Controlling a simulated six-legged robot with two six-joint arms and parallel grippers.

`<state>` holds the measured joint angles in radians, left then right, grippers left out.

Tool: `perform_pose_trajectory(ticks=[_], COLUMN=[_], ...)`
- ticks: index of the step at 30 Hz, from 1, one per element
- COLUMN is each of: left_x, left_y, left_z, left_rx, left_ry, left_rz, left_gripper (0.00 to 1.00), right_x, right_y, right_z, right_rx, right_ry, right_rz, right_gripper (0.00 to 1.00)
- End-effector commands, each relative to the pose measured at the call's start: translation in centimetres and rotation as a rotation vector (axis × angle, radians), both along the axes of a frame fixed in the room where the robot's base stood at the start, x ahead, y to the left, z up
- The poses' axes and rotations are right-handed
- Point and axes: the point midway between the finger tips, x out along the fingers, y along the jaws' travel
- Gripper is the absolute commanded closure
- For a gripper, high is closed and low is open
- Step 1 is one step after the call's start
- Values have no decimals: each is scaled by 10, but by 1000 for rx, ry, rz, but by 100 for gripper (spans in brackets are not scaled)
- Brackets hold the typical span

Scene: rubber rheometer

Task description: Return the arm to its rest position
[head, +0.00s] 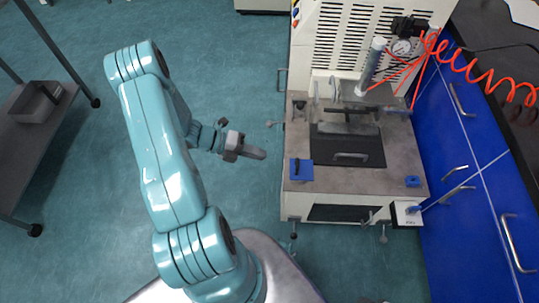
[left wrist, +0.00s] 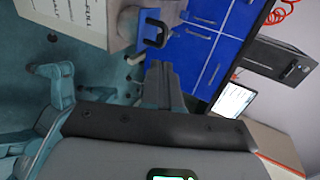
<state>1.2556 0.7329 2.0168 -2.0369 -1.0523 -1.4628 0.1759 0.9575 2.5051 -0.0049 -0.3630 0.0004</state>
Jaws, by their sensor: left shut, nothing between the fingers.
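My left arm reaches up from the bottom of the head view and bends at the top, with its forearm coming back down to the right. My left gripper (head: 254,153) is shut and empty. It hangs over the open floor, left of the rheometer (head: 306,207) and apart from it. The gripper's dark fingers also show together in the left wrist view (left wrist: 162,82). My right gripper does not show in either view.
A blue piece with a black handle (head: 301,171) and a small blue piece (head: 413,181) sit on the rheometer's deck. Blue cabinets (head: 480,190) and coiled red hose (head: 487,80) are at right. A grey cart (head: 38,135) stands at left. Teal floor (head: 235,80) between is clear.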

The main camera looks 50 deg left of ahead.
Motion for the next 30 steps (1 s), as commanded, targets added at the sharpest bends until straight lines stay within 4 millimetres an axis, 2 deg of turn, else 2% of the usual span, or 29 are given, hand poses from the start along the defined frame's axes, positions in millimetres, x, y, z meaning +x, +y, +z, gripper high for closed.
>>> perform_pose_trajectory(ticks=[4, 10, 12, 14, 17, 19, 21, 23, 24, 27, 30], left_x=[-7, -8, 0, 16, 50, 76, 101, 116, 121, 118, 97], left_y=[5, 5, -3, -21, -77, -129, -184, -229, -253, -297, -318], left_z=[3, 3, 6, 10, 19, 30, 36, 35, 30, 11, -15], left_rx=[-1, -2, -2, -9, -48, -111, -188, -273, -325, -435, -515], left_ry=[0, -1, -12, -31, -71, -81, -25, 107, 216, 525, 844], left_rz=[-1, -5, -35, -95, -251, -312, -297, -226, -158, 59, 342], left_gripper=[100, 100, 100, 100, 100, 100, 100, 100, 100, 100, 100], right_x=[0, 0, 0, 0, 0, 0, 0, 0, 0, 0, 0], right_y=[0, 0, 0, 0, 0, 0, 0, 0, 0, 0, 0], right_z=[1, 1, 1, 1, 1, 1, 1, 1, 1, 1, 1], right_rx=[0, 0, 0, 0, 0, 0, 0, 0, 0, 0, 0], right_ry=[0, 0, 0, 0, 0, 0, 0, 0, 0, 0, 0], right_rz=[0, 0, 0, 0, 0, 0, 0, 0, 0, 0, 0], right_gripper=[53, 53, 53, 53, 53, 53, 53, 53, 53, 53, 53])
